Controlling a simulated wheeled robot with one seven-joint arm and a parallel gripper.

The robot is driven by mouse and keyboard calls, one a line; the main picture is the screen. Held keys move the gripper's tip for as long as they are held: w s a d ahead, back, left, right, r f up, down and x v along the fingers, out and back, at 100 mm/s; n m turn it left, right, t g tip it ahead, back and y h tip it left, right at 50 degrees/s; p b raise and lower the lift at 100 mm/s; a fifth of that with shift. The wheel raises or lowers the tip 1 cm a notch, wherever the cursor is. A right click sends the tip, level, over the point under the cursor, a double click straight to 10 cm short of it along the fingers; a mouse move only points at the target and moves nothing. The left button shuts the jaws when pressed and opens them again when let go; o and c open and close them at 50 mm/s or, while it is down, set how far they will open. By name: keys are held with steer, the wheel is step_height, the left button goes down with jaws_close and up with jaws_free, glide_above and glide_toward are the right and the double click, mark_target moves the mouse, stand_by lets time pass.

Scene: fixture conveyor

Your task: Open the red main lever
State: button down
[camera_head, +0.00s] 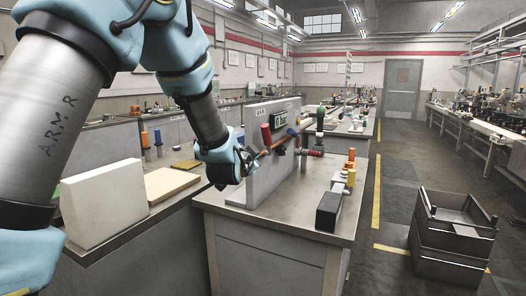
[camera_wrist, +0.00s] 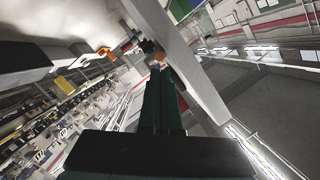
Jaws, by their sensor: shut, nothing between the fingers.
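A grey upright fixture panel (camera_head: 268,178) stands on a metal-topped workbench (camera_head: 290,220). A red-handled lever (camera_head: 266,135) stands up at the panel's upper left, beside a small display. A second red handle (camera_head: 309,152) sticks out to the right; I cannot tell for certain which is the main lever. My gripper (camera_head: 246,164) is at the left edge of the panel, below the upright red handle. In the wrist view my gripper's fingers (camera_wrist: 163,72) are together and hold nothing. A small orange-red part (camera_wrist: 158,57) shows near their tips; whether they touch it is unclear.
An orange rod with a blue end (camera_head: 277,143) crosses the panel close to my gripper. Stacked dark crates (camera_head: 450,240) stand on the right floor; the aisle beyond is clear.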

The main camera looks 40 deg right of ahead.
step_height(320, 180, down, 3)
steer(key=s+a+m+t+h+b, duration=0.2)
steer(key=s+m, duration=0.1)
steer(key=m+t+h+b, duration=0.2)
steer(key=m+h, duration=0.1)
steer(key=m, duration=0.3)
glide_toward(265, 135)
steer(key=p+x, duration=0.5)
steer(key=shift+d+r, duration=0.1)
steer(key=shift+d, duration=0.05)
steer(key=shift+p+x, duration=0.35)
steer(key=shift+x, duration=0.45)
